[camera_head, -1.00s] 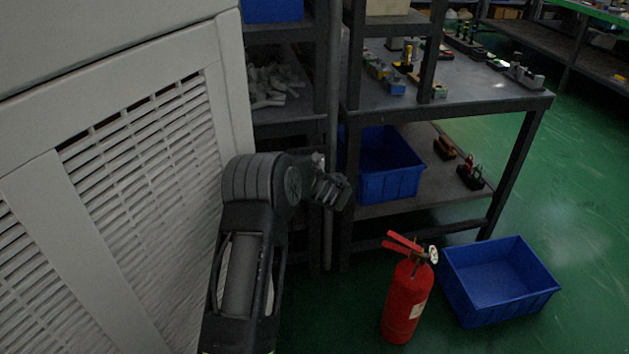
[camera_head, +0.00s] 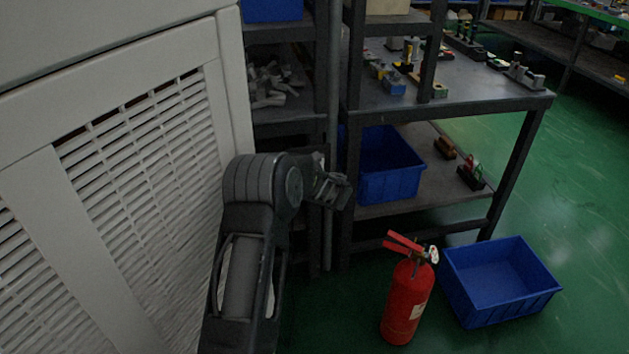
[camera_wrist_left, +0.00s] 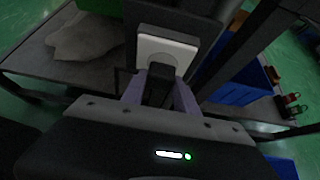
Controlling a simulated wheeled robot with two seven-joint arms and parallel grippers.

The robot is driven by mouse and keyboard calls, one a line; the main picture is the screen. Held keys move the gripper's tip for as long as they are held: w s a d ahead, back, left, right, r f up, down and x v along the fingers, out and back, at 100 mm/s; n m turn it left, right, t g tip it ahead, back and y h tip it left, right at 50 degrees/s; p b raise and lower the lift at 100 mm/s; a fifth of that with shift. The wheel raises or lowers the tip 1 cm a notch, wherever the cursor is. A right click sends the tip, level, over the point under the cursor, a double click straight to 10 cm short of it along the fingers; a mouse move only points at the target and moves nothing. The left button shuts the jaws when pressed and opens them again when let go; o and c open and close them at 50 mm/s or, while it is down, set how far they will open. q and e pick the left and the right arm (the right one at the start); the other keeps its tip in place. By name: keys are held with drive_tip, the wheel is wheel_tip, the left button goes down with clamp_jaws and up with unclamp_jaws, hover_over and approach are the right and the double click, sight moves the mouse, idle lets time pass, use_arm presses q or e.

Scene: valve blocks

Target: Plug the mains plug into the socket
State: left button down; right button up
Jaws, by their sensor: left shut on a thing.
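The socket is a white square plate (camera_wrist_left: 168,48) on a dark upright panel, at the top middle of the left wrist view. The mains plug (camera_wrist_left: 158,84) is a black block between my left fingers, just below the plate's middle in that view. My left gripper (camera_wrist_left: 158,96) is shut on it. The plug overlaps the plate's lower edge; I cannot tell whether it touches the socket or how its pins sit. In the head view my left gripper (camera_head: 332,190) is beside the dark shelf post, and the plug and socket are not clear there. My right gripper is not in view.
A large pale vented cabinet (camera_head: 150,180) stands close on the left. Dark shelving (camera_head: 470,90) holds parts and a blue bin (camera_head: 390,165). A red fire extinguisher (camera_head: 407,300) and another blue bin (camera_head: 497,280) stand on the green floor.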

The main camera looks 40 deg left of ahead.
use_arm(q)
drive_tip(key=shift+w+a, duration=0.3)
drive_tip(key=shift+a, duration=0.05)
idle(0.6)
drive_tip(key=c, duration=0.9)
unclamp_jaws()
drive_tip(key=shift+o, duration=0.2)
drive_tip(key=v, duration=0.7)
drive_tip(key=shift+s+d+r+p, duration=0.2)
drive_tip(key=shift+d+p, duration=0.05)
drive_tip(key=shift+p, duration=0.05)
